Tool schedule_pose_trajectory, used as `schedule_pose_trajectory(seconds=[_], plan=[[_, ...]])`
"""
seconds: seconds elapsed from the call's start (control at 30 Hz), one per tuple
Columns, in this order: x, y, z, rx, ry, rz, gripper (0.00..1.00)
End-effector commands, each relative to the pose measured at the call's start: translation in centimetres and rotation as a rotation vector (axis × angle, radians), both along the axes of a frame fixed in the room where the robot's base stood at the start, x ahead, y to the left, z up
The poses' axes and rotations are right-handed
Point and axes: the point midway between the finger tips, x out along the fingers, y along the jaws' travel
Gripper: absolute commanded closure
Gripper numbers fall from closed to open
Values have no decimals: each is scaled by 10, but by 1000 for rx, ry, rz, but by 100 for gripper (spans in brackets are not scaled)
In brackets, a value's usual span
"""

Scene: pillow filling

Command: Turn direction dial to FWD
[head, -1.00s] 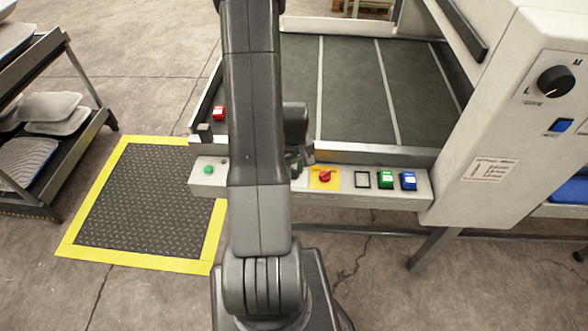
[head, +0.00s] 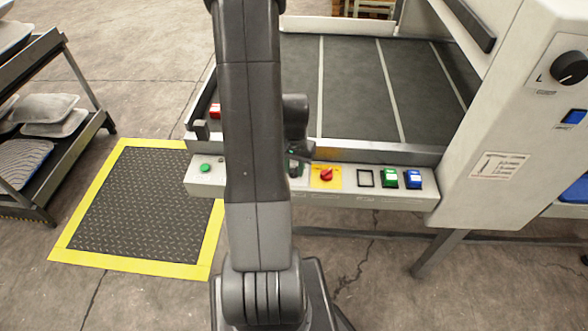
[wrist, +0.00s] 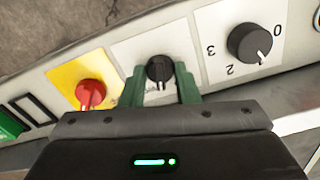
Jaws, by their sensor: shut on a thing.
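The direction dial (wrist: 160,68) is a small black knob on a white plate in the middle of the wrist view. My gripper (wrist: 161,80) has its green fingers on both sides of this knob, shut on it. The knob's light pointer line points toward the bottom of the wrist view. The plate's lettering is mostly covered by the fingers, so I cannot read FWD. In the head view my gripper (head: 299,163) is at the front control strip, left of the red knob, and my arm hides most of it and the dial.
A red knob on yellow (wrist: 90,92) and a numbered black dial (wrist: 250,43) flank the gripped knob closely. The strip (head: 345,196) also carries green (head: 390,178) and blue (head: 413,178) buttons. A cabinet (head: 480,185) stands at right, a rack (head: 45,75) at left.

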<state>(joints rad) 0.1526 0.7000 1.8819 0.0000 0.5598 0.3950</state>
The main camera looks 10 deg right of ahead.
Motion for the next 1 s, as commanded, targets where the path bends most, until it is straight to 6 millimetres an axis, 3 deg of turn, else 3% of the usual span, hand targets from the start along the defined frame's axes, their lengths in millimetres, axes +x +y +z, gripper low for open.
schedule_pose_trajectory(seconds=[0.5, 1.0], plan=[[1, 0, 0, 0, -2, -364, 94], [0, 0, 0, -1, -1, -447, 94]])
